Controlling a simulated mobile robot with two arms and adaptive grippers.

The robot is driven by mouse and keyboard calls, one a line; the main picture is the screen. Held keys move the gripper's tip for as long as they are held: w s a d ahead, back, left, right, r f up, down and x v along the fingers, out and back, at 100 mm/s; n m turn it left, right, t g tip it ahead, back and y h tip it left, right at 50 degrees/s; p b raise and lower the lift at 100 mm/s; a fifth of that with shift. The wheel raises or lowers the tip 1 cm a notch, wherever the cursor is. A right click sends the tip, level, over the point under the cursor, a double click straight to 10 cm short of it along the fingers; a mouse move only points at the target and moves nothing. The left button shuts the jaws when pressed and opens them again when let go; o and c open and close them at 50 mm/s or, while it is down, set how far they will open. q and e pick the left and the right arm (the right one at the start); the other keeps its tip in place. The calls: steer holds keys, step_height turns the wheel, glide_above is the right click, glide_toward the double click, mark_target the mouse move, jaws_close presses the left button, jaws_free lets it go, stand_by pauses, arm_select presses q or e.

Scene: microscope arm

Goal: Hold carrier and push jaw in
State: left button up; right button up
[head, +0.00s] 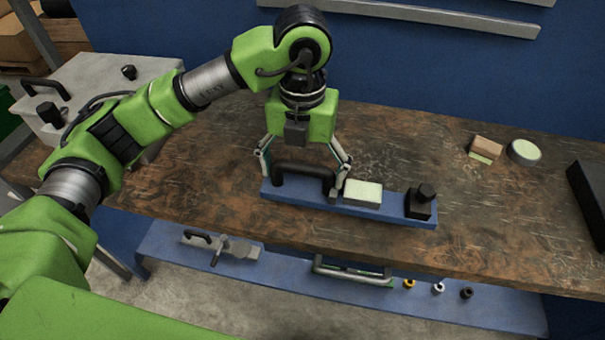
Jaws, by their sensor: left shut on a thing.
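The carrier (390,219) is a long blue bar lying on the wooden bench near its front edge. It has a black handle (303,172) at its left, a pale green-topped grey block (362,193) in the middle and a black block with a round knob (421,202) at its right end. I cannot tell for sure which block is the jaw. My left gripper (304,172) comes down from above, with its fingers at the two ends of the black handle, shut on it. The exact contact is small in the picture. My right gripper is not in view.
The bench (480,235) is clear right of the carrier. A brown block (486,146) and a round pale-topped disc (525,151) lie at the back right, and a black box (590,205) at the right edge. A blue lower shelf (330,298) holds tools and small knobs.

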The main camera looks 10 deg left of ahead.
arm_select(q)
steer(key=shift+w+a+f+b, duration=0.2)
steer(key=shift+w+f+b, duration=1.2)
steer(key=shift+w, duration=0.25)
steer(key=shift+w+a+f+b, duration=0.2)
steer(key=shift+w+f+b, duration=0.3)
steer(key=shift+w, duration=0.1)
steer(key=shift+w+a+f+b, duration=0.1)
steer(key=shift+w+f+b, duration=0.25)
steer(key=shift+w, duration=0.15)
steer(key=shift+f+b, duration=0.35)
steer(key=shift+f, duration=0.15)
steer(key=shift+f, duration=0.15)
steer(key=shift+s, duration=0.1)
